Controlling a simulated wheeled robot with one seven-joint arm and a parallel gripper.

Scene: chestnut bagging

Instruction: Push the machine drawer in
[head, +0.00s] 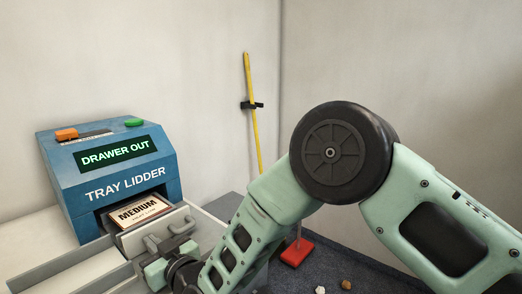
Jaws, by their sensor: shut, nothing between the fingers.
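The blue tray lidder machine (119,175) stands on the counter at the left, and its display reads "DRAWER OUT". Its grey drawer (128,243) sticks out of the front opening toward the lower right. A tray with a lid marked "MEDIUM" (141,211) lies in the drawer, partly inside the opening. My gripper (162,243) is at the drawer's front, shut and empty, beside the handle area. Whether its fingers touch the drawer front is hard to tell at this size.
An orange button (67,134) and a green button (134,122) are on the machine's top. A yellow stick (252,110) is held on the back wall. A low pale rail (62,262) runs left of the drawer.

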